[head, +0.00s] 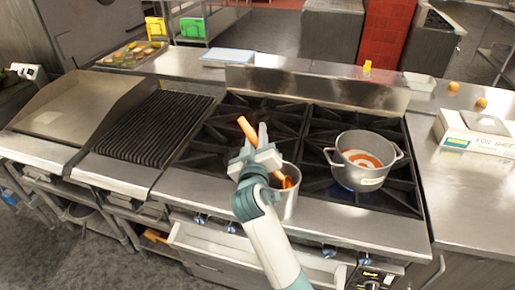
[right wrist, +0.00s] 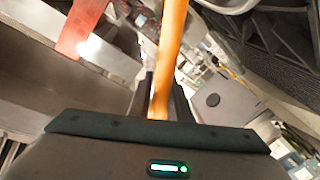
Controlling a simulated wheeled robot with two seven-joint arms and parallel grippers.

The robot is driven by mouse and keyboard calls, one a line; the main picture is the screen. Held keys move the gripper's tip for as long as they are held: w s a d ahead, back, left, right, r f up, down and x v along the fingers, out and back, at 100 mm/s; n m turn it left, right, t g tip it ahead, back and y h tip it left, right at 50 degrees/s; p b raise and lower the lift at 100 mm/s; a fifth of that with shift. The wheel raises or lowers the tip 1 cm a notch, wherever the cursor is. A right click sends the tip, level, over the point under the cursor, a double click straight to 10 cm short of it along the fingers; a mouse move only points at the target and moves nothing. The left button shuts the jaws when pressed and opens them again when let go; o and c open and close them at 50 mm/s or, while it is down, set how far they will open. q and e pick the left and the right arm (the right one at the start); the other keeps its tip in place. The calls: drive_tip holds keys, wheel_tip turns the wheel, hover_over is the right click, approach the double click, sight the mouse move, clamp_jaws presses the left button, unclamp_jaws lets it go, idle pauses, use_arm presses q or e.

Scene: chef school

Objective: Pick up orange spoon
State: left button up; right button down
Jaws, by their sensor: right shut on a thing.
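The orange spoon (head: 246,129) stands tilted, its handle end rising above my right gripper and its lower part showing in the metal pot below. My right gripper (head: 257,152) is shut on its handle, above the front left burners. In the right wrist view the orange handle (right wrist: 171,50) runs up from between the fingers (right wrist: 160,98). The spoon's lower end is partly hidden by the gripper and the pot (head: 286,205). My left gripper is in neither view.
A larger two-handled pot (head: 362,147) with orange and white contents sits on the right burners. A ribbed grill (head: 155,128) is to the left. A white box (head: 475,134) lies on the right counter, with small round orange items behind it. The stove's front edge is close.

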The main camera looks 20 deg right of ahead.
drive_tip(key=shift+r, duration=1.7)
